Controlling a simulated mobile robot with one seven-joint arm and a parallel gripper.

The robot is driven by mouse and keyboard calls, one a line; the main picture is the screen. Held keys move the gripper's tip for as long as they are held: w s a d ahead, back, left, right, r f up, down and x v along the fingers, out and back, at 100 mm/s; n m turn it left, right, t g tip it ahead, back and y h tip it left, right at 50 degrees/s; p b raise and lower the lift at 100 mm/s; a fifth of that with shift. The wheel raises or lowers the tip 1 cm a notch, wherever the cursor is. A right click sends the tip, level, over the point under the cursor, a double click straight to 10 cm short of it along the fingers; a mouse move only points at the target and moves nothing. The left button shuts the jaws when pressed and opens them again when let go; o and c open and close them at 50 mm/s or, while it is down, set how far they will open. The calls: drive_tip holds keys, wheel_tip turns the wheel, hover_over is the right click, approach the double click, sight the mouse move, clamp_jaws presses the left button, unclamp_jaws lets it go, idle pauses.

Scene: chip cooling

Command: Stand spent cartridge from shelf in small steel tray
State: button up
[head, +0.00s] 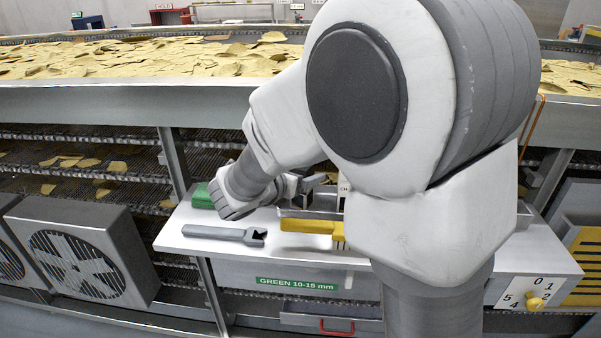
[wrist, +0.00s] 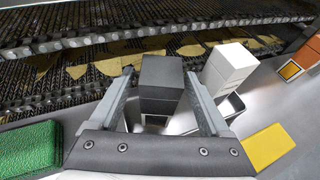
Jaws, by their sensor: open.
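In the wrist view, a dark grey block-shaped cartridge (wrist: 162,72) stands upright between the two fingers of my gripper (wrist: 159,82). The fingers are open, one on each side of it, and I see no firm grip. A white block-shaped cartridge (wrist: 228,68) stands to its right, outside the right finger. A steel tray rim (wrist: 234,107) shows beside the white cartridge's foot, partly hidden by the finger. I cannot tell which cartridge is the spent one. In the head view, my gripper (head: 308,183) is over the back of the shelf (head: 195,243), and my arm hides much there.
A green block (wrist: 33,150) lies left of my gripper and a yellow-handled brush (head: 305,226) lies to the right. A grey spanner-like tool (head: 225,234) lies at the shelf's front left. Conveyor mesh with chips (wrist: 60,72) runs close behind the shelf.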

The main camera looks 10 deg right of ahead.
drive_tip(key=shift+r, duration=0.2)
drive_tip(key=shift+s+a+r+p, duration=0.2)
drive_tip(key=shift+a+p, duration=0.05)
drive_tip(key=shift+p, duration=0.05)
drive_tip(key=p+v, duration=0.2)
drive_tip(key=v, duration=0.9)
drive_tip(key=s+d+m+g+y, duration=0.2)
drive_tip(key=s+d+m+g, duration=0.4)
drive_tip(key=s+d+m, duration=0.6)
drive_tip(key=s+a+m+y, duration=0.2)
drive_tip(key=s+m+y, duration=0.1)
drive_tip(key=m, duration=0.5)
drive_tip(key=s+a+m+t+y, duration=0.1)
drive_tip(key=s+m+y, duration=0.2)
drive_tip(key=m, duration=0.5)
drive_tip(key=shift+s+a+r+y, duration=0.35)
drive_tip(key=shift+s+r+y, duration=0.1)
drive_tip(key=shift+s, duration=0.15)
